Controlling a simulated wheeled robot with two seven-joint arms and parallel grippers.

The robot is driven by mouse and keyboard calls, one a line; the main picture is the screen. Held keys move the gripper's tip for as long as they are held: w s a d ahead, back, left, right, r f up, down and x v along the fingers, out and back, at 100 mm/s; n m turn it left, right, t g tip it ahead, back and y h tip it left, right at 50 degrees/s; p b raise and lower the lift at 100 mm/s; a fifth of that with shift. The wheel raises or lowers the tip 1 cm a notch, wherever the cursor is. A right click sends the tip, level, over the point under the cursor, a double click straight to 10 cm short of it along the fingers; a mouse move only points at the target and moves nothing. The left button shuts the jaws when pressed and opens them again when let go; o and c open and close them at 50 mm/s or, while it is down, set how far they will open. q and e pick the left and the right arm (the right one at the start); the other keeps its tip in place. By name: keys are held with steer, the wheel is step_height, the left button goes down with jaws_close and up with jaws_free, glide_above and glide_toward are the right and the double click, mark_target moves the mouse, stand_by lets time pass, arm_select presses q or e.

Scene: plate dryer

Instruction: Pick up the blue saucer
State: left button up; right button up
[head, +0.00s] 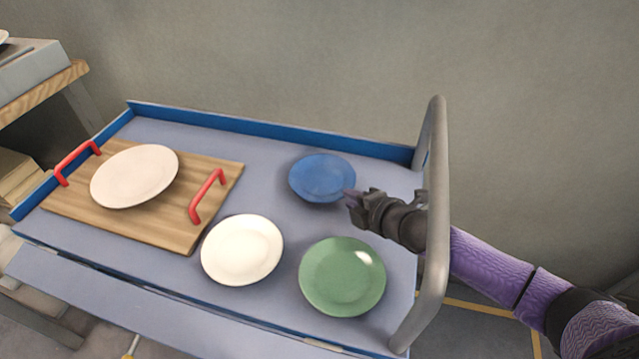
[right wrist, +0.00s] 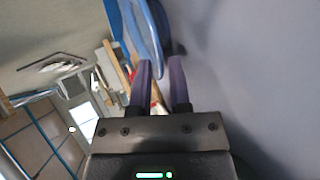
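The blue saucer (head: 322,178) lies on the cart top near its back right, and its rim also shows edge-on in the right wrist view (right wrist: 149,38). My right gripper (head: 350,198) is at the saucer's right edge. In the right wrist view its two purple fingers (right wrist: 160,75) stand apart, with the saucer's rim reaching between their tips. A gap shows between the fingers, so they look open around the rim. My left gripper is not in view.
A green plate (head: 342,277) and a white plate (head: 242,250) lie in front of the saucer. A wooden tray (head: 180,226) with red handles (head: 206,196) bears a pale plate (head: 134,176) at left. A grey cart handle (head: 436,190) rises beside my right arm.

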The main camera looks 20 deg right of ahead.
mark_target(322, 181)
steer(key=b+x, duration=0.1)
steer(key=x, duration=0.2)
steer(key=shift+w+f+b, duration=0.2)
steer(key=shift+f+b, duration=0.15)
steer(key=shift+w+r, duration=0.1)
steer(key=shift+w, duration=0.1)
steer(key=shift+r, duration=0.15)
jaws_close()
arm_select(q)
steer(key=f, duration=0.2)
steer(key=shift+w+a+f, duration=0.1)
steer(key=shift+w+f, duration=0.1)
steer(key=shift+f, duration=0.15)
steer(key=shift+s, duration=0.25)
